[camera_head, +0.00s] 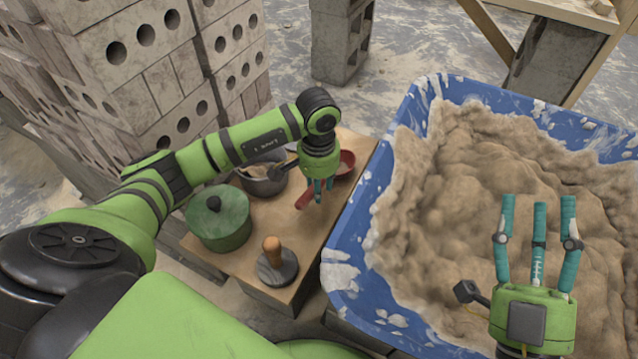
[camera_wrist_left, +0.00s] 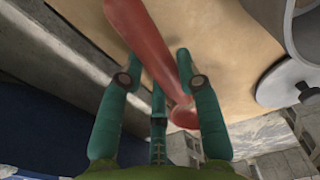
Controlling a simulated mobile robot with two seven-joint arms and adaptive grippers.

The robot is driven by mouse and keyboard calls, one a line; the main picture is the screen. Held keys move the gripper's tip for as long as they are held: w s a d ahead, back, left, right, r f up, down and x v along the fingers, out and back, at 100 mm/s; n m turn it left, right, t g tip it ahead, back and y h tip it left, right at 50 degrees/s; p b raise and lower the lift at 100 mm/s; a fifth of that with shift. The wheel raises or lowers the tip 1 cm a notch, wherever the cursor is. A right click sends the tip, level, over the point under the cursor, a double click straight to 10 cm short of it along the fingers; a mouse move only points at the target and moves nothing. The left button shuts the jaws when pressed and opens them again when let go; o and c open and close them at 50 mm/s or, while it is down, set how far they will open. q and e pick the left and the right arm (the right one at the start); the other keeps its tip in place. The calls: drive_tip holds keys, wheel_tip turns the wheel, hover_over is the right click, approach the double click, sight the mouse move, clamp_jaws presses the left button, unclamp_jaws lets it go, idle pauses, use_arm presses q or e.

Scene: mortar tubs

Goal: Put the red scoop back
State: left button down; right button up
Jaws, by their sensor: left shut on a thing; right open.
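The red scoop has its handle (camera_head: 305,197) and round bowl (camera_head: 346,163) low over the wooden tabletop (camera_head: 318,228), beside the blue tub. My left gripper (camera_head: 319,187) is shut on the scoop's handle, with its fingers pointing down. In the left wrist view the red scoop (camera_wrist_left: 152,42) runs between the fingers of my left gripper (camera_wrist_left: 160,85). I cannot tell whether the scoop touches the tabletop. My right gripper (camera_head: 537,205) is open and empty above the mortar, fingers apart.
The blue tub (camera_head: 345,250) full of sandy mortar (camera_head: 470,190) fills the right. On the tabletop are a green lidded pot (camera_head: 219,220), a grey pot (camera_head: 262,186) and a wooden-handled round tool (camera_head: 277,266). Stacked bricks (camera_head: 150,75) stand behind. The tabletop's front right is bare.

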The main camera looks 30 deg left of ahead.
idle(0.4)
use_arm(q)
drive_tip(key=shift+f, duration=0.1)
drive_tip(key=shift+f+b, duration=0.25)
drive_tip(key=shift+b, duration=0.15)
drive_tip(key=c, duration=0.8)
unclamp_jaws()
